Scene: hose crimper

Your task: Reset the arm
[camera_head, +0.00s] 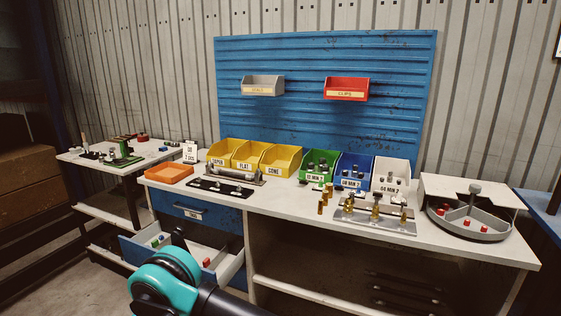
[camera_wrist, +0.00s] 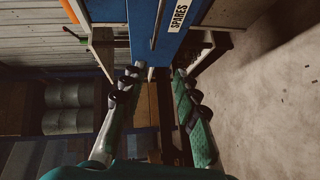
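My gripper (camera_wrist: 157,75) shows in the wrist view with its two green-and-grey fingers spread apart. Nothing is between the fingertips. The fingertips are close to a blue drawer front (camera_wrist: 143,30) labelled SPARES, with a handle; I cannot tell whether they touch it. In the head view, a teal joint of my arm is low in the picture, in front of the bench. My gripper cannot be made out there. An open drawer (camera_head: 228,270) under the bench holds several small parts, and my arm hides some of it.
The bench top (camera_head: 285,200) carries yellow, green, blue and white bins, an orange tray (camera_head: 169,174), a fixture with brass fittings (camera_head: 375,215) and a round divided tray (camera_head: 470,222). A closed blue drawer (camera_head: 195,211) is above the open one. Floor is clear at right in the wrist view.

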